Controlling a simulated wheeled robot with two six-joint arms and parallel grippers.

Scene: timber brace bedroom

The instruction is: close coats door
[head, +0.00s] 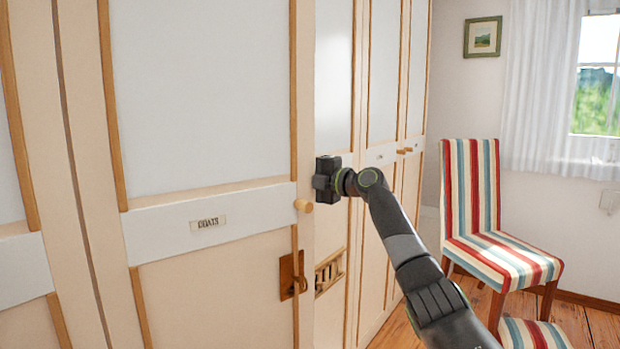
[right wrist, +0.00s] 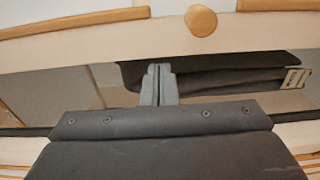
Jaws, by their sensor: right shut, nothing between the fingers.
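The coats door (head: 215,80) is a pale cupboard door with wooden trim, a white band and a COATS label (head: 208,223). Its round wooden knob (head: 303,205) is near its right edge. The door looks ajar. My right gripper (head: 322,181) is just right of that edge, slightly above the knob. In the right wrist view the knob (right wrist: 201,21) is at the top, and my shut, empty right gripper (right wrist: 160,72) points at the door's edge. Whether the fingertips touch the door is unclear. My left gripper is not in view.
More cupboard doors (head: 384,75) with small knobs stand to the right. A striped chair (head: 472,185) stands on the wooden floor, with part of another striped seat (head: 535,335) in front. In the wrist view a dark item (right wrist: 225,82) shows in the gap behind the door.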

